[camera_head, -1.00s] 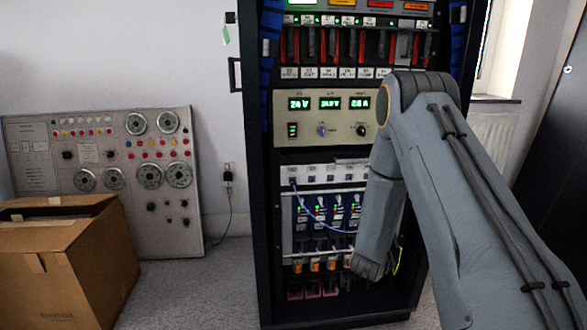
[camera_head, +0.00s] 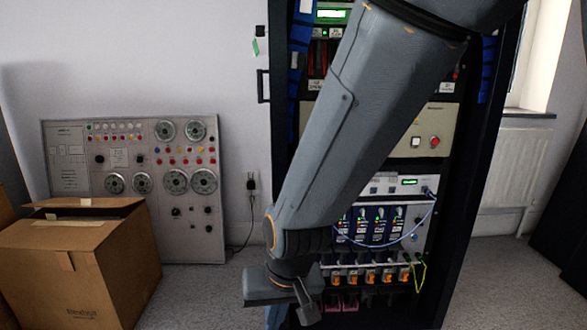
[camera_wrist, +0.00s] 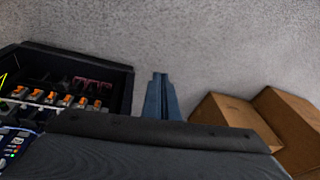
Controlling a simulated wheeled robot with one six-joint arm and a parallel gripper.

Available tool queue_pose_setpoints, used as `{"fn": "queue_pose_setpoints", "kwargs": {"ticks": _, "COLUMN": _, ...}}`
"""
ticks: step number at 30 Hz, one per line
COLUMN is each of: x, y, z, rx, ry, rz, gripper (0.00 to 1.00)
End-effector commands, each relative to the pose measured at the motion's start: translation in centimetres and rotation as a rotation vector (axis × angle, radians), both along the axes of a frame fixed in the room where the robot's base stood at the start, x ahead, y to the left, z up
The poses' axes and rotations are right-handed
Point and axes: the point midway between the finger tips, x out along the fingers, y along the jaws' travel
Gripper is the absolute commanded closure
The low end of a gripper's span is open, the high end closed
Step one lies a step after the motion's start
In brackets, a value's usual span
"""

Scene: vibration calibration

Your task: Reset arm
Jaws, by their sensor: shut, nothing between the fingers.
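My arm (camera_head: 345,110) reaches down from the top right of the head view, across the front of the rack, with its wrist low at the rack's left edge. My gripper shows in the wrist view (camera_wrist: 157,80) as two blue-grey fingers together, shut and empty above the grey floor. In the head view it is mostly cut off by the bottom edge. The tall black equipment rack (camera_head: 485,150) has lit displays, switches and modules. My arm hides much of its upper and middle front. The rack's lower part is at the left of the wrist view (camera_wrist: 118,75).
A cardboard box (camera_head: 90,270) stands on the floor at left; boxes also show at right in the wrist view (camera_wrist: 228,115). A grey dial panel (camera_head: 185,228) leans against the wall behind it. A radiator (camera_head: 510,165) is right of the rack. Some floor (camera_head: 195,295) between box and rack is clear.

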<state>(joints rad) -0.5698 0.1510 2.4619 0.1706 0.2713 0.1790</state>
Motion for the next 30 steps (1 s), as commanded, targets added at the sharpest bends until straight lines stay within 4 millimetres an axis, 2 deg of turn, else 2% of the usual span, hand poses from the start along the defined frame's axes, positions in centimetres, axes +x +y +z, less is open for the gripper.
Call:
{"fn": "queue_pose_setpoints", "kwargs": {"ticks": 1, "x": -1.8, "y": 0.0, "z": 0.4, "rx": -0.02, "ry": 0.018, "rz": 0.057, "gripper": 1.0}}
{"fn": "queue_pose_setpoints", "kwargs": {"ticks": 3, "x": -3.9, "y": -0.2, "z": 0.8, "rx": -0.048, "ry": 0.047, "rz": 0.128, "gripper": 1.0}}
{"fn": "queue_pose_setpoints", "kwargs": {"ticks": 9, "x": -9.2, "y": -1.4, "z": 1.9, "rx": -0.128, "ry": 0.115, "rz": 0.308, "gripper": 1.0}}
{"fn": "queue_pose_setpoints", "kwargs": {"ticks": 13, "x": -11.9, "y": -2.5, "z": 2.6, "rx": -0.174, "ry": 0.154, "rz": 0.403, "gripper": 1.0}}
{"fn": "queue_pose_setpoints", "kwargs": {"ticks": 25, "x": -10.6, "y": -5.3, "z": 7.0, "rx": -0.168, "ry": 0.161, "rz": 0.293, "gripper": 1.0}}
{"fn": "queue_pose_setpoints", "kwargs": {"ticks": 30, "x": -10.2, "y": -7.2, "z": 10.0, "rx": -0.166, "ry": 0.167, "rz": 0.228, "gripper": 1.0}}
